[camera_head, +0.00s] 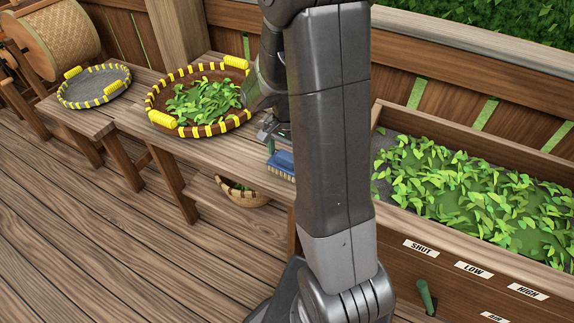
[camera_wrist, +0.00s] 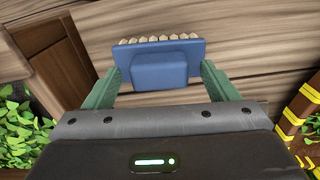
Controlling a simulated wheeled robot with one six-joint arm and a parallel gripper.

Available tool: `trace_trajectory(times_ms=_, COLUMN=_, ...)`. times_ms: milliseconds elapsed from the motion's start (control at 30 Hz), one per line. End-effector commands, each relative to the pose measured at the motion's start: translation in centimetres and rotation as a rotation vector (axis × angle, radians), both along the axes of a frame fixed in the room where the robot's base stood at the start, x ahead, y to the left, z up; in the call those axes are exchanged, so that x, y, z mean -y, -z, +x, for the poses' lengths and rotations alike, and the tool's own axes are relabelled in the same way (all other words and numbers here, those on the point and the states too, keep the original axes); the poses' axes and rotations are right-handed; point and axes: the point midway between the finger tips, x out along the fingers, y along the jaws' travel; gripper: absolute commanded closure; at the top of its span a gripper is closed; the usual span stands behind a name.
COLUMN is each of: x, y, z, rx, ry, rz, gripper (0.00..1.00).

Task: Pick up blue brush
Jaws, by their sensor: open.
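The blue brush (camera_head: 281,164) lies on the wooden table, just left of my arm in the head view, which hides part of it. In the wrist view the blue brush (camera_wrist: 158,66) shows a blue block with a row of pale bristles along its far edge. My gripper (camera_wrist: 156,80) is open, with a green finger on each side of the brush's raised middle part. I cannot tell whether the fingers touch it. In the head view my gripper (camera_head: 271,139) is low over the table, right at the brush, partly hidden by my arm.
A round pan (camera_head: 153,101) with yellow grips holds green leaves beside my gripper. A flatter basket (camera_head: 62,98) stands farther left. A leaf-filled trough (camera_head: 470,160) with a control panel is at the right. A small basket (camera_head: 243,198) sits below the table.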

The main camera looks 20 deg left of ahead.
Motion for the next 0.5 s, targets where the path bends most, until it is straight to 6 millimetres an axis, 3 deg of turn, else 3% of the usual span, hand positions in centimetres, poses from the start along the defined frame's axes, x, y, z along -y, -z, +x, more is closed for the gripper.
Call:
trace_trajectory(times_ms=100, x=0.04, y=1.07, z=-0.05, rx=-0.001, ry=0.000, rz=-0.002, gripper=0.20)
trace_trajectory(times_ms=367, x=0.02, y=1.23, z=-0.01, rx=0.000, ry=0.000, rz=0.001, gripper=0.20)
trace_trajectory(times_ms=500, x=0.01, y=1.21, z=-0.01, rx=0.000, ry=0.000, rz=0.001, gripper=0.47)
